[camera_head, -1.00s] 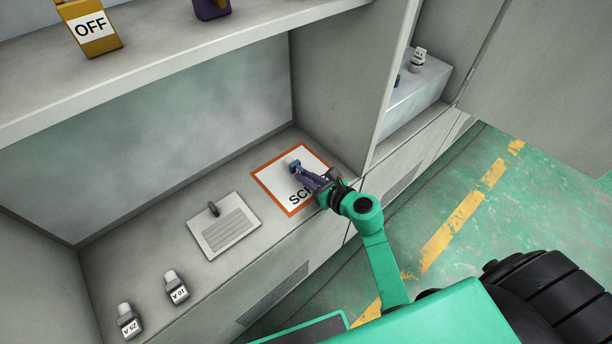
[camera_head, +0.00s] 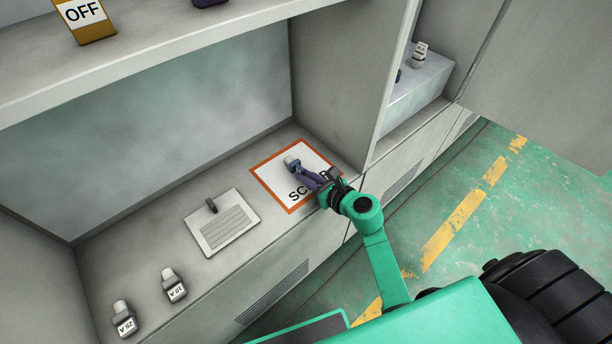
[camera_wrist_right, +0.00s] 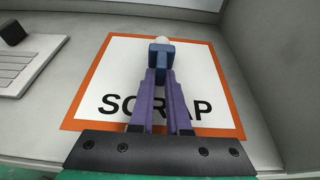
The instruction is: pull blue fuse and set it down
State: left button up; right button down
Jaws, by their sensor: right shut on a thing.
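The blue fuse (camera_wrist_right: 161,55), with a pale rounded end, is between the purple fingers of my right gripper (camera_wrist_right: 161,77). In the head view the fuse (camera_head: 291,162) and my right gripper (camera_head: 303,174) are over the white, orange-bordered SCRAP sheet (camera_head: 268,176). The gripper is shut on the fuse's near part. I cannot tell whether the fuse touches the sheet. The fingers hide part of the SCRAP lettering. My left gripper is not in view.
A clipboard (camera_head: 222,226) lies left of the sheet. Two labelled fuses, 10 A (camera_head: 174,286) and 25 A (camera_head: 123,318), stand farther left. An OFF-labelled block (camera_head: 86,18) is on the upper shelf. A cabinet wall (camera_head: 340,80) rises right of the sheet.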

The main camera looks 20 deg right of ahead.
jog(key=shift+f, duration=0.1)
jog(key=c, duration=0.8)
grip_release()
jog(key=shift+s, duration=0.1)
jog(key=v, duration=1.4)
jog(key=shift+s+d+b, duration=0.1)
jog(key=shift+s+b, duration=0.1)
jog(key=shift+b, duration=0.1)
